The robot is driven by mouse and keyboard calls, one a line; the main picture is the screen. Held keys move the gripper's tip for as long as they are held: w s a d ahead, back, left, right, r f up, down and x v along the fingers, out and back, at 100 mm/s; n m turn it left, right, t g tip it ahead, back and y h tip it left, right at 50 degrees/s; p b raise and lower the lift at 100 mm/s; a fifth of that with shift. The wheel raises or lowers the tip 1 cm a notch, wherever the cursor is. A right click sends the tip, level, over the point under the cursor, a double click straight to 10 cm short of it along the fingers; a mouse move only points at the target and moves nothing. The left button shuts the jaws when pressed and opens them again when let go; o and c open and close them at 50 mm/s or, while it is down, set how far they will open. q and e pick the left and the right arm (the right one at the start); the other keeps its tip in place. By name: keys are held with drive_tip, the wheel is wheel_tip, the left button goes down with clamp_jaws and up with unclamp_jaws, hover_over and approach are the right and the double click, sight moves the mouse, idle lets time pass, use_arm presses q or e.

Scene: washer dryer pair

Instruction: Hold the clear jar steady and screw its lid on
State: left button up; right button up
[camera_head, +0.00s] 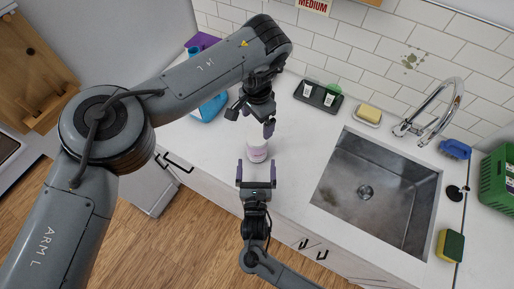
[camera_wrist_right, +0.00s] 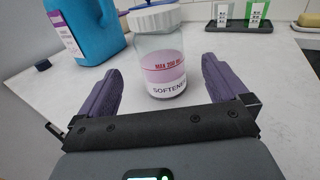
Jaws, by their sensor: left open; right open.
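The clear jar (camera_head: 258,155) stands upright on the white counter, with pinkish contents and a softener label. It also shows in the right wrist view (camera_wrist_right: 165,70). A white ribbed lid (camera_wrist_right: 155,17) sits at the jar's mouth; I cannot tell how tightly. A blue part shows above it, cut off by the frame. My left gripper (camera_head: 250,120) is open above and just behind the jar, its fingers apart. My right gripper (camera_head: 257,172) is open at the counter's front edge, its fingers pointing toward the jar without touching it; it also shows in the wrist view (camera_wrist_right: 170,90).
A blue bottle (camera_wrist_right: 85,30) stands left of the jar. A dark tray (camera_head: 318,96) with small containers and a soap dish (camera_head: 367,116) are along the back wall. The sink (camera_head: 375,190) and faucet (camera_head: 440,105) are to the right. The counter between jar and sink is clear.

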sight(257, 141)
drive_tip(key=w, duration=1)
drive_tip(key=shift+d, duration=0.1)
